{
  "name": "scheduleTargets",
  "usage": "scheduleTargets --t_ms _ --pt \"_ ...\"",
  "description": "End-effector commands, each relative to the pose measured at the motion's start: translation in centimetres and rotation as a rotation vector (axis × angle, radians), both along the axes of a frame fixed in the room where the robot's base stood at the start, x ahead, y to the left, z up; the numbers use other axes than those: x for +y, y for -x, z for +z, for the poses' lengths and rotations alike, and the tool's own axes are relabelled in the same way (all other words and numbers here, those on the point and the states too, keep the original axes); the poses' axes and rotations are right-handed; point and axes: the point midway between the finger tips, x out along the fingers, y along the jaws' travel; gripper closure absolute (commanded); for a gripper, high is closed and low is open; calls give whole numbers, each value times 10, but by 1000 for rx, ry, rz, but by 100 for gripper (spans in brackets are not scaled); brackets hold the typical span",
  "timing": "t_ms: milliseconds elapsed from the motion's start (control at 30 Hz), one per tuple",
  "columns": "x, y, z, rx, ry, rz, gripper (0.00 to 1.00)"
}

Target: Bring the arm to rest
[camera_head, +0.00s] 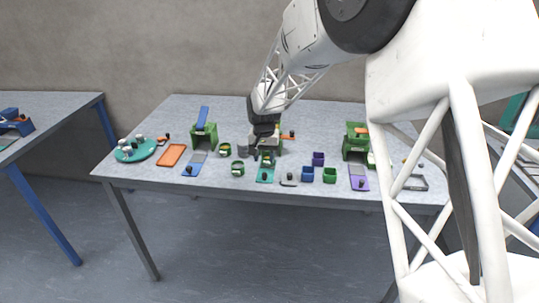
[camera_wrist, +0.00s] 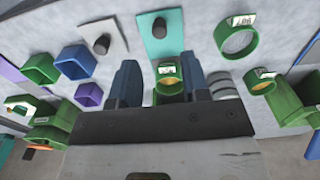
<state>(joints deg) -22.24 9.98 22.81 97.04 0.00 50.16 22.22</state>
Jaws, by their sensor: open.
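My arm reaches from the upper right in the head view, over the middle of the grey table (camera_head: 320,114). My gripper (camera_head: 266,150) points down there, close in front of a green device. In the wrist view my gripper (camera_wrist: 161,84) has its two blue-grey fingers apart. A small green container with a yellow inside and a label (camera_wrist: 168,82) shows in the space between them. I cannot tell whether a finger touches it. A teal plate with a dark knob (camera_wrist: 160,35) lies just beyond the fingers.
Around my gripper stand a labelled green ring-shaped cup (camera_head: 238,168), a blue cup (camera_head: 307,174), a green cup (camera_head: 329,175) and a purple cup (camera_head: 318,159). Green devices stand left (camera_head: 204,136) and right (camera_head: 356,141). An orange tray (camera_head: 171,155) and a teal round plate (camera_head: 135,151) lie left.

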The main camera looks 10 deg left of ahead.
Motion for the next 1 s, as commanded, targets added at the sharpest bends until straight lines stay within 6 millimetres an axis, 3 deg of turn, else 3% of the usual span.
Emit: scheduleTargets --t_ms 267,467,667,1000 --pt "-4 2 4 -3 -1 -1 57" --pt "-25 14 25 -14 -5 -2 57" --pt "-61 41 59 -33 -10 -5 57" --pt "-127 103 113 -69 -17 -9 57"
